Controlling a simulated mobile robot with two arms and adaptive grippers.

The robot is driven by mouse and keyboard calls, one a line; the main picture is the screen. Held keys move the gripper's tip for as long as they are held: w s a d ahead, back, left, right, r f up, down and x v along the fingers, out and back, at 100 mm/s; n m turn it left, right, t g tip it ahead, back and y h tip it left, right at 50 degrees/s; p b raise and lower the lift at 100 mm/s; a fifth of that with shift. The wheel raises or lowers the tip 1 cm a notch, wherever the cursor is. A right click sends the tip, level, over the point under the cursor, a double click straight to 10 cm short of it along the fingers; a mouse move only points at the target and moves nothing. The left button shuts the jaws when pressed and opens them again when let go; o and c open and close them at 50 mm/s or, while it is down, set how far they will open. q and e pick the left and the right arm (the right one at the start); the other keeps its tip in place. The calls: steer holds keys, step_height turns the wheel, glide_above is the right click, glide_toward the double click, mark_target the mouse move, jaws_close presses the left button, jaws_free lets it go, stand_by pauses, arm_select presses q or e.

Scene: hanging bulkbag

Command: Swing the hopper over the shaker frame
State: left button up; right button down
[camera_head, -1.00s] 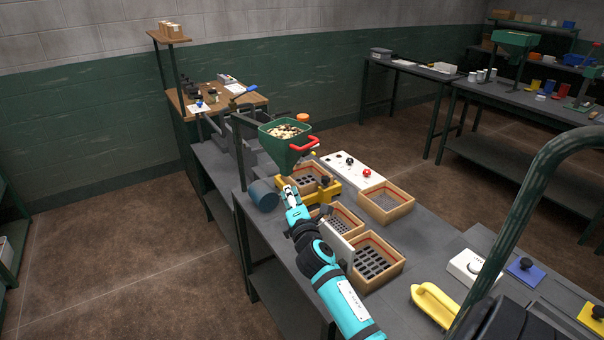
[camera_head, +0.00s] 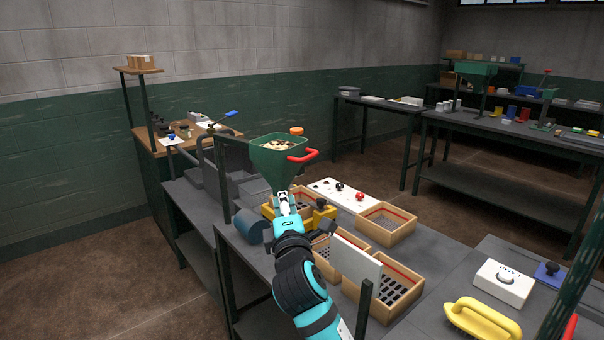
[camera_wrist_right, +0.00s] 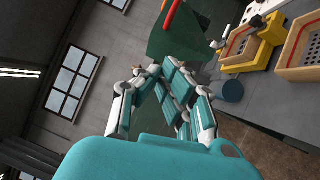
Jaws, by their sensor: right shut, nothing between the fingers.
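The green hopper (camera_head: 276,160) hangs upright with pale and dark pieces in its top, and a red handle (camera_head: 302,156) sticks out at its right. The wrist view also shows the hopper (camera_wrist_right: 185,42) and the red handle (camera_wrist_right: 171,16). The yellow shaker frame (camera_head: 325,213) stands on the bench behind and right of my right gripper, partly hidden by it, and carries a wooden-rimmed sieve box. My right gripper (camera_head: 284,197) is shut and empty, in front of the hopper's lower cone. I cannot tell whether it touches the hopper. My left gripper is out of view.
Wooden sieve boxes (camera_head: 386,224) stand right of the shaker frame, with an upright pale panel (camera_head: 357,262) in front. A white control panel (camera_head: 343,194) is behind. A yellow-handled brush (camera_head: 482,318) lies at the right.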

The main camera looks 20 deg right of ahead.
steer(key=p, duration=0.2)
glide_toward(287, 158)
steer(key=w+a, duration=0.2)
steer(key=w, duration=0.1)
steer(key=shift+w+d+r, duration=0.2)
steer(key=shift+w+d, duration=0.15)
steer(key=shift+d, duration=0.25)
steer(key=shift+w+d+r, duration=0.2)
steer(key=shift+w+d, duration=0.1)
steer(key=shift+d, duration=0.25)
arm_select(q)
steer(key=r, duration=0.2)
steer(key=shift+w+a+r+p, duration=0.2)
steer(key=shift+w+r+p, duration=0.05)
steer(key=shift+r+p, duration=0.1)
arm_select(e)
steer(key=shift+w+d, duration=0.15)
steer(key=shift+d, duration=0.15)
